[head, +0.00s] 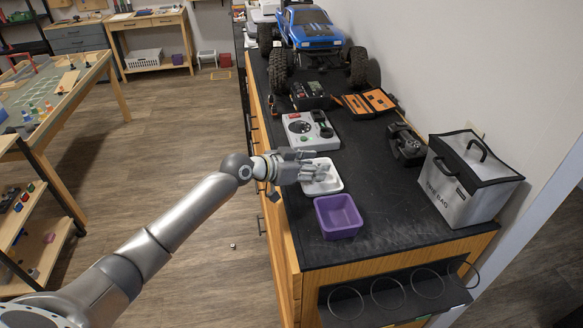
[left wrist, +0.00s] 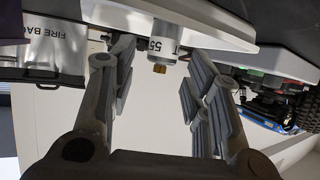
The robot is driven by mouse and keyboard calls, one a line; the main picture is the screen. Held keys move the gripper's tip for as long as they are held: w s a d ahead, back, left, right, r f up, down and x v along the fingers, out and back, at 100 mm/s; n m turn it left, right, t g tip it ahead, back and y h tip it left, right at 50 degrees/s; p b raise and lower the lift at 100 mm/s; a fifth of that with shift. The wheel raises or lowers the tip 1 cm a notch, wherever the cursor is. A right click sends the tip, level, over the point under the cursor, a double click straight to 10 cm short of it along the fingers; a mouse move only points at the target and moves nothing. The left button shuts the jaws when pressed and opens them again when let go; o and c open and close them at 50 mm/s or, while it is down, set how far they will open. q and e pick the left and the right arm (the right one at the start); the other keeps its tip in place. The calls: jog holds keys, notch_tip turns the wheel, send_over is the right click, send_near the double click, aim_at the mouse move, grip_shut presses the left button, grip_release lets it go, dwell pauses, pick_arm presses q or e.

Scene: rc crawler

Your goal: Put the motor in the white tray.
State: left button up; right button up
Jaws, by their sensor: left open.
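The white tray (head: 326,187) sits on the black counter in the head view. My left gripper (head: 318,174) is over it, with the fingers reaching across the tray. In the left wrist view, which seems upside down, the fingers (left wrist: 160,85) are open and spread. The silver motor (left wrist: 164,42) with a "55" label and a brass-coloured tip shows between them, apart from both fingers. It overlaps the white tray's rim (left wrist: 110,14) and appears to stand in the tray, though its base is hidden. I cannot clearly make out the motor in the head view. My right gripper is not in view.
A purple bin (head: 338,217) stands just in front of the tray. A grey device (head: 309,131) is behind it. A silver fire bag (head: 462,184) and a dark transmitter-like object (head: 406,145) are to the right. A blue truck (head: 311,30) stands at the back.

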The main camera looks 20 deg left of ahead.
pick_arm(q)
jog(key=b+v, duration=0.2)
jog(key=v, duration=0.7)
jog(key=shift+f, duration=0.15)
jog(key=shift+s+a+r, duration=0.2)
jog(key=shift+s+r, duration=0.05)
jog(key=shift+r, duration=0.05)
